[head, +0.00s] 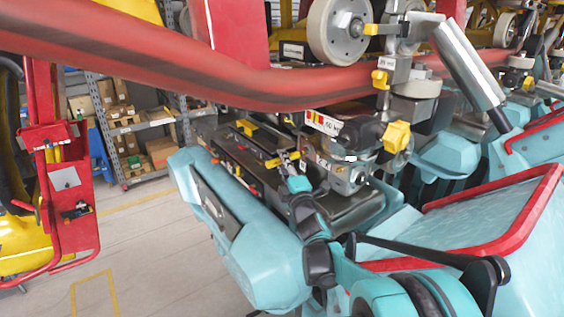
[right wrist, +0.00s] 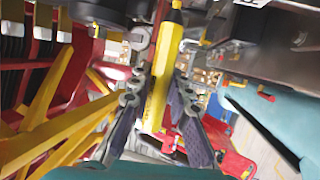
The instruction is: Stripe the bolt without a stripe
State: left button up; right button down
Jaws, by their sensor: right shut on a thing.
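My right gripper (head: 293,172) is at the end of my teal and black arm, over the dark chassis tray (head: 262,170) of the nearest teal car. In the right wrist view, my right gripper (right wrist: 162,95) is shut on a slim yellow marker (right wrist: 164,70), one grey finger on each side. The marker stands nearly upright in that picture. Wheel assemblies with metal hubs (head: 355,26) are up and right of the gripper. I cannot tell which bolt has no stripe. My left gripper is out of view.
A thick red rail (head: 240,75) crosses above the work area. A yellow cap (head: 397,136) and a striped label (head: 322,124) are right of my gripper. A red panel (head: 70,190) and shelves with boxes (head: 130,125) stand at the left. The floor (head: 140,250) between is clear.

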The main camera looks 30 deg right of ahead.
aim_at(268, 165)
jog(key=shift+d, duration=0.2)
jog(key=shift+w, duration=0.4)
dwell(0.4)
jog(key=shift+a, duration=0.15)
jog(key=shift+s+a, duration=0.15)
jog(key=shift+a, duration=1.1)
jog(key=shift+s+a, duration=0.1)
jog(key=shift+a, duration=1.1)
jog(key=shift+d, duration=0.1)
